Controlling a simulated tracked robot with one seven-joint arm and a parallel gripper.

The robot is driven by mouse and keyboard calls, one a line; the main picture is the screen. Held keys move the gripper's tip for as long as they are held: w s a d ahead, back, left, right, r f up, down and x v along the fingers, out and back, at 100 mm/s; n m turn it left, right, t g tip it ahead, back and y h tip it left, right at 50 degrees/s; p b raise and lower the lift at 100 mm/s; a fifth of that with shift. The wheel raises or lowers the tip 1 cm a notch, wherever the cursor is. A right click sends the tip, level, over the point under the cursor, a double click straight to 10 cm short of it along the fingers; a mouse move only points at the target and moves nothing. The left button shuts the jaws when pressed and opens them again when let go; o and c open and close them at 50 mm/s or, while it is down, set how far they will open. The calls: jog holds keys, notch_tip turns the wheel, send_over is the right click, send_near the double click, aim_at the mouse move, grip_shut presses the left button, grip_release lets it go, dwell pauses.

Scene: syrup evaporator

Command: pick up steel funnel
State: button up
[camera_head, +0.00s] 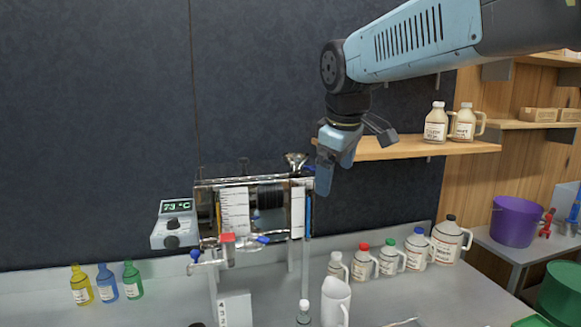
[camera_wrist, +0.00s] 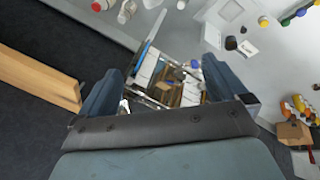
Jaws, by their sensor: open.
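The steel funnel (camera_head: 296,160) stands on top of the evaporator frame (camera_head: 255,182) at its right end, in the head view. Its wide mouth faces up. My gripper (camera_head: 334,168) is in the air just right of the funnel, fingers pointing down, with nothing held. In the wrist view my gripper (camera_wrist: 163,80) has its two blue fingers wide apart. The evaporator frame (camera_wrist: 165,92) shows between and beyond them. I cannot make out the funnel clearly there; the left finger and palm may hide part of it.
A wooden shelf (camera_head: 410,147) with two jugs is right of my gripper. Several capped jugs (camera_head: 390,260) and a white pitcher (camera_head: 335,301) stand on the bench. A temperature controller (camera_head: 173,224) is left of the evaporator. The dark wall (camera_head: 100,130) is close behind.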

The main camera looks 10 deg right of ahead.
jog(key=w+a+r+n+g+h, duration=0.1)
jog(key=w+r+n, duration=0.25)
jog(key=w, duration=0.35)
jog(key=w+a+r+n, duration=0.1)
jog(key=w+r+n, duration=0.2)
jog(key=w+n, duration=0.3)
jog(key=r+n+g+h, duration=0.1)
jog(key=n+h, duration=0.1)
jog(key=n, duration=0.5)
send_over(296, 170)
jog(key=s+a, duration=0.2)
jog(key=a, duration=0.2)
jog(key=x, duration=1.3)
jog(key=shift+w+f, duration=0.2)
jog(key=shift+c, duration=0.3)
jog(key=c, duration=0.7)
jog(key=shift+r, duration=0.1)
